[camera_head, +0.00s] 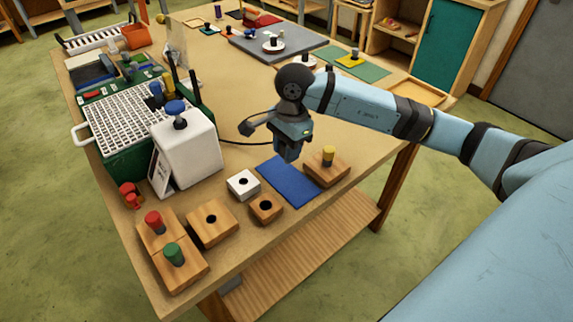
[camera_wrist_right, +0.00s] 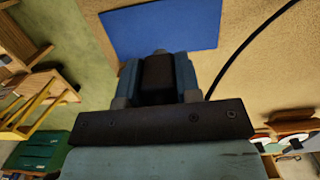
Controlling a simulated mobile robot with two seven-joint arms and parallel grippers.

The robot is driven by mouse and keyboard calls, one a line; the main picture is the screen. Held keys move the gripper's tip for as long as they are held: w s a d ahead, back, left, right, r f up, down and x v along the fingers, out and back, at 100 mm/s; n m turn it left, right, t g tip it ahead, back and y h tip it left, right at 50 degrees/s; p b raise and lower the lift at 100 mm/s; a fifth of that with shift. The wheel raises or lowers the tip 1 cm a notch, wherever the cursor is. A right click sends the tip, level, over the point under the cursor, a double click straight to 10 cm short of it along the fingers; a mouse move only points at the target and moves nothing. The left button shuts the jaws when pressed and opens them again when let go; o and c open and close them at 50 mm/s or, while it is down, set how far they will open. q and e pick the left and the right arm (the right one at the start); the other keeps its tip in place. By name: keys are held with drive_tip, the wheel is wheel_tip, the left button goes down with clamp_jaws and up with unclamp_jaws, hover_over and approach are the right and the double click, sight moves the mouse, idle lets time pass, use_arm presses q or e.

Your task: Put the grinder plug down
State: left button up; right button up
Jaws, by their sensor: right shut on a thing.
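My right gripper (camera_head: 289,155) points down above the near-right part of the table, over the far end of the blue mat (camera_head: 290,186). In the right wrist view its two fingers (camera_wrist_right: 158,78) are closed on a dark block, the grinder plug (camera_wrist_right: 158,72). The plug is mostly hidden by the fingers in the head view. The blue mat also shows beyond the fingertips in the right wrist view (camera_wrist_right: 165,25). A black cable (camera_head: 232,141) runs from the green grinder (camera_head: 115,140) toward the gripper. My left gripper is not in view.
A wooden block with a yellow knob (camera_head: 327,166) stands right of the mat. A white block (camera_head: 243,184) and a wooden block with a hole (camera_head: 265,208) stand left of it.

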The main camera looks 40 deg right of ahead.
drive_tip(key=shift+f, duration=3.2)
drive_tip(key=o, duration=1)
drive_tip(key=shift+r, duration=0.1)
drive_tip(key=shift+r, duration=0.1)
drive_tip(key=shift+r, duration=0.25)
drive_tip(key=r, duration=0.4)
drive_tip(key=d+r, duration=0.1)
drive_tip(key=r, duration=0.6)
drive_tip(key=shift+d+r+b, duration=0.2)
drive_tip(key=shift+r+b, duration=0.1)
drive_tip(key=shift+b, duration=0.05)
